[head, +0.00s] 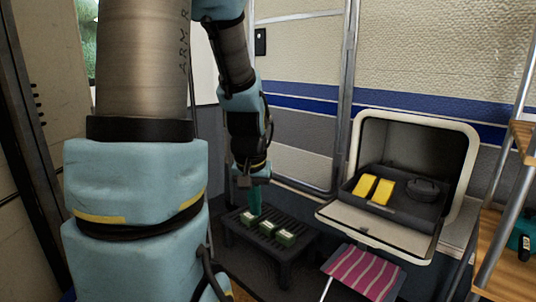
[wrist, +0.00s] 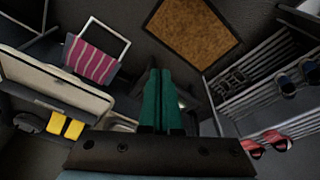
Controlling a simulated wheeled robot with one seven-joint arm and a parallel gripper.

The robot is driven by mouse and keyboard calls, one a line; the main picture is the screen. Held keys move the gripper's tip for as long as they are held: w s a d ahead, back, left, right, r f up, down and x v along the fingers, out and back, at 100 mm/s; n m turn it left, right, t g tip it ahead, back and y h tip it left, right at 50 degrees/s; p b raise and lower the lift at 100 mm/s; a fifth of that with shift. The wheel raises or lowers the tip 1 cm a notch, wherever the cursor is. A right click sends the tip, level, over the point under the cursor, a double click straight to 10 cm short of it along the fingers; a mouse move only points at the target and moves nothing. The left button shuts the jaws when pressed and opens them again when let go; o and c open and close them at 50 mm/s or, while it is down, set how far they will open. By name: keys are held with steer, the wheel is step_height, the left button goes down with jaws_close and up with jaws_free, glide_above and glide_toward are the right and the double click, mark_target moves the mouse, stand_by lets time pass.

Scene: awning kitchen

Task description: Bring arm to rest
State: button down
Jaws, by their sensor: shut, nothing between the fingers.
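My arm crosses the left half of the head view and bends down to the middle. My gripper (head: 256,212) points downward there with its teal fingers together. The wrist view shows the two green fingers of my gripper (wrist: 158,72) side by side, with nothing held. In the head view the fingertips overlap the far side of a low dark slatted table (head: 290,250); I cannot tell how high above it they are. Several small green boxes (head: 287,238) sit on that table, just right of and below the fingertips in the picture.
An open wall hatch (head: 468,150) holds two yellow blocks (head: 384,191) and a dark round item (head: 424,189). A pink striped stool (head: 362,272) stands below it. A ladder (head: 500,220) is at right. The wrist view shows a brown mat (wrist: 195,30) and a rack with shoes (wrist: 278,141).

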steer(key=s+a+n, duration=0.1)
steer(key=s+a, duration=0.3)
steer(key=s, duration=0.3)
step_height(320, 180, up, 19)
steer(key=w+p, duration=0.1)
steer(key=p, duration=1.8)
steer(key=shift+d+r+g+p, duration=0.15)
steer(key=shift+r+g+p, duration=0.05)
steer(key=shift+g+p, duration=0.2)
